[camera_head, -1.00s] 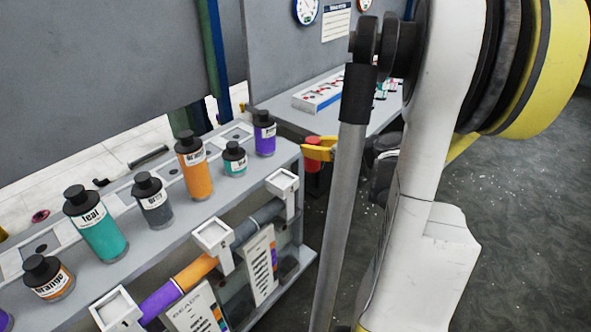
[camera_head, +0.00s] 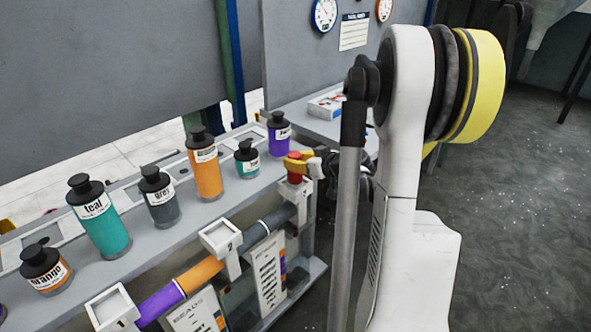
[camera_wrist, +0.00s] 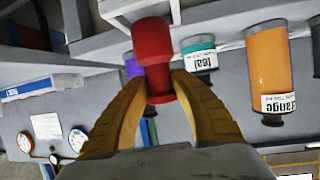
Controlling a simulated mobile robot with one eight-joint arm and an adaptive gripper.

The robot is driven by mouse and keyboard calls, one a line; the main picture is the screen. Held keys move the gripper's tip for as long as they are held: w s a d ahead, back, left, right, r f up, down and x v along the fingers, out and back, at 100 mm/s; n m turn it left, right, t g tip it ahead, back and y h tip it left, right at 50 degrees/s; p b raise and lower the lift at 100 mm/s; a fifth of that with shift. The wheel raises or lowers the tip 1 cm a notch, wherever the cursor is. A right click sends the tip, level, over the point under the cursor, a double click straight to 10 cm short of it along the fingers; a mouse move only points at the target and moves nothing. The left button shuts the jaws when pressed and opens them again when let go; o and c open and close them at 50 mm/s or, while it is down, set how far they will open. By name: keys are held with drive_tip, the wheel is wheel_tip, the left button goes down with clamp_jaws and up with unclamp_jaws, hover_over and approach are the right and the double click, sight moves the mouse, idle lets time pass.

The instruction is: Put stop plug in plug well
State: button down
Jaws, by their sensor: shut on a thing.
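My gripper (camera_head: 300,163) is shut on the red stop plug (camera_head: 295,178), at the far right end of the bench. In the wrist view the yellow fingers of my gripper (camera_wrist: 160,88) close around the narrow part of the plug (camera_wrist: 152,48). A white square well (camera_head: 299,194) shows just below the plug, partly hidden by it. In the wrist view the plug's wide end overlaps a white square frame (camera_wrist: 118,8). I cannot tell whether plug and well touch. Two more white wells sit along the front edge, one marked 2 (camera_head: 216,234) and one marked 1 (camera_head: 110,302).
Labelled bottles stand on the bench: orange (camera_head: 206,172), teal (camera_head: 105,225), grey (camera_head: 160,203) and purple (camera_head: 278,140). A small teal bottle (camera_head: 247,165) stands near my gripper. A coloured tube (camera_head: 200,274) runs below the wells. Open floor (camera_head: 500,230) lies right.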

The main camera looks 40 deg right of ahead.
wheel_tip(320, 180, down, 2)
drive_tip(key=shift+f, duration=0.1)
drive_tip(key=shift+r, duration=0.2)
drive_tip(key=shift+f, duration=0.1)
drive_tip(key=c, duration=1.5)
unclamp_jaws()
drive_tip(key=shift+f+b, duration=0.15)
drive_tip(key=shift+b, duration=0.25)
drive_tip(key=o, duration=0.3)
drive_tip(key=shift+o, duration=0.2)
